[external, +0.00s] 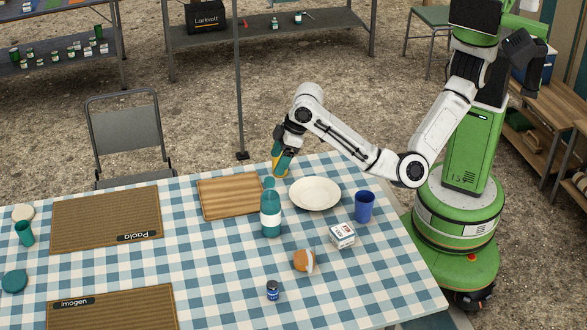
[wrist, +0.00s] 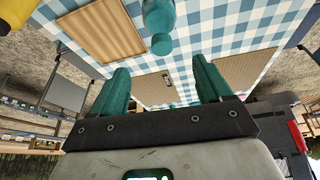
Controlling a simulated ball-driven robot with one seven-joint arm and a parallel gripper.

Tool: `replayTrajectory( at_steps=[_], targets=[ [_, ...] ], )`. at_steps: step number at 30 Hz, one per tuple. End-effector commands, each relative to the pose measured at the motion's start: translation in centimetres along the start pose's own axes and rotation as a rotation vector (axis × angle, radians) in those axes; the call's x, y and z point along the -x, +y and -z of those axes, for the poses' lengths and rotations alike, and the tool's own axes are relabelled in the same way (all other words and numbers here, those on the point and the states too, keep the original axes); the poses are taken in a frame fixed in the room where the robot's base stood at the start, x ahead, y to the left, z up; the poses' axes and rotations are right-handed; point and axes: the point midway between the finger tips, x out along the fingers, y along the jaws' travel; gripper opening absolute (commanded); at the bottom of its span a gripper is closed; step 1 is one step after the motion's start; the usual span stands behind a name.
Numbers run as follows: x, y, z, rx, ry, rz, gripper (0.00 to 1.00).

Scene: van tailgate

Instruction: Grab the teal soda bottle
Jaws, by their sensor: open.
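The teal soda bottle (external: 271,211) stands upright on the checked table, with a white band around its middle. In the wrist view the bottle (wrist: 158,22) shows at the top centre, cut off by the frame edge. My gripper (external: 281,165) is by the far edge of the table, beyond the bottle in the external view. In the wrist view its two teal fingers (wrist: 160,68) are wide apart with nothing between them. The gripper is apart from the bottle.
A wooden board (external: 229,198) lies left of the bottle and a white plate (external: 315,194) to its right. A blue cup (external: 364,207), a small white box (external: 342,235), an orange and white ball-like item (external: 303,261) and a dark blue jar (external: 272,290) stand nearby. Placemats (external: 95,220) lie left.

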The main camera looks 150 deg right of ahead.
Motion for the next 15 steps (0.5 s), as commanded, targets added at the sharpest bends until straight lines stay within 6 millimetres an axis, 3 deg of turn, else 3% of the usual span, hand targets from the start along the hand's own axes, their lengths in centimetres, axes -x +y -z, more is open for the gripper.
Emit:
replayTrajectory(
  at_steps=[5,15],
  targets=[
    [-0.5,0.0,0.4,-0.013,-0.01,0.014,0.78],
    [-4.9,-0.1,0.3,-0.013,-0.007,0.013,0.78]
  ],
)
